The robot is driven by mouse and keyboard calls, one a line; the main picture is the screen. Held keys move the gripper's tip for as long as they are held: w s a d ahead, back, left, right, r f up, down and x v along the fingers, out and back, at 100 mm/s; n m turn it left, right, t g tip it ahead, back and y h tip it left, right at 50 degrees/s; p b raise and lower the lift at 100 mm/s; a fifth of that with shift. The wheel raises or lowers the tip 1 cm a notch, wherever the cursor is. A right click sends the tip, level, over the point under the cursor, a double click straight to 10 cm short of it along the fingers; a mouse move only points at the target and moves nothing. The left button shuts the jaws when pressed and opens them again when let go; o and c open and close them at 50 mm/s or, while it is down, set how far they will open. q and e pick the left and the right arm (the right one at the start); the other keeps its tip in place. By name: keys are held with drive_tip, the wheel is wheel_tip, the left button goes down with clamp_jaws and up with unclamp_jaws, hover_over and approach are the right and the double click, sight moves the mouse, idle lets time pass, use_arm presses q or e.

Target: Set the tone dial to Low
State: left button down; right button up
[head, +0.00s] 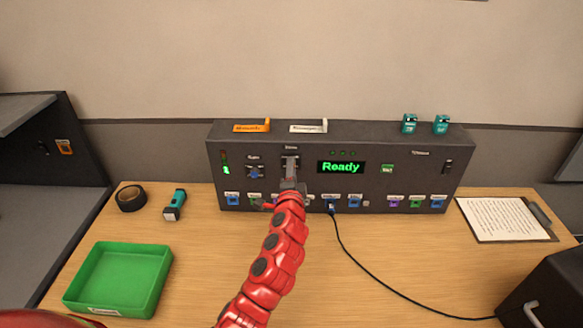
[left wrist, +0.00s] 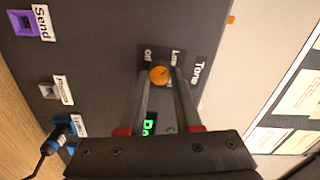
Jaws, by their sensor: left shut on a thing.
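The tone dial (left wrist: 160,75) is a round orange knob on a dark plate in the left wrist view. The labels Off and Low show beside it, and a Tone label (left wrist: 197,71) lies to its right. My left gripper (head: 291,168) is at the upper middle of the dark control panel (head: 434,181) in the head view, under the Tone label there. In the left wrist view its two fingers lie on either side of the dial and are shut on it. Which label the dial points at I cannot tell. In the head view the gripper hides the dial. My right gripper is not in view.
The panel display (head: 341,167) reads Ready. A black cable (head: 372,264) runs from the panel's lower row across the table. The front middle of the table has bare wood.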

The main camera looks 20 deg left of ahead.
use_arm(q)
drive_tip(key=shift+m, duration=1.1)
drive_tip(key=shift+f, duration=0.1)
drive_tip(key=c, duration=0.6)
unclamp_jaws()
drive_tip(key=b+v, duration=0.3)
drive_tip(key=v, duration=1.4)
drive_tip(key=shift+s, duration=0.25)
